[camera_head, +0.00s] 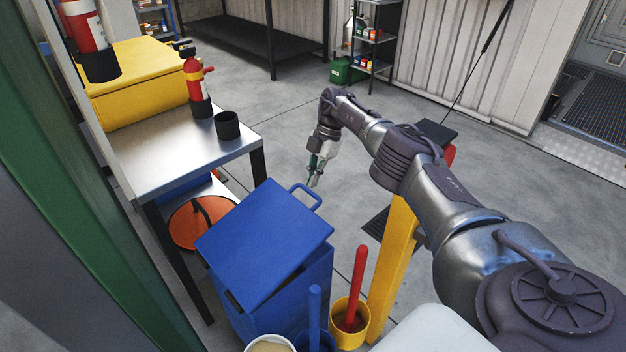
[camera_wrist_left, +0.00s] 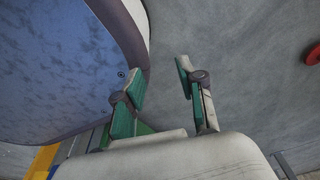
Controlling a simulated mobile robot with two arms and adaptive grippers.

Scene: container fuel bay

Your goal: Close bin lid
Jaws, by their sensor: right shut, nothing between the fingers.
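The blue bin (camera_head: 301,294) stands on the floor in the head view, right of the steel table. Its flat blue lid (camera_head: 265,244) lies over the top, slightly tilted, with a dark gap under its near edge. A blue loop handle (camera_head: 308,194) sticks out from the lid's far edge. My right gripper (camera_head: 313,181) is shut and empty, pointing down just beyond the handle; I cannot tell whether they touch. My left gripper (camera_wrist_left: 160,78) shows only in the left wrist view, its green-padded fingers apart and nothing between them.
A steel table (camera_head: 178,147) with a red extinguisher (camera_head: 196,82) and a black cup (camera_head: 227,126) stands left of the bin. A yellow bucket (camera_head: 349,328) and a yellow post (camera_head: 393,258) are close on the right.

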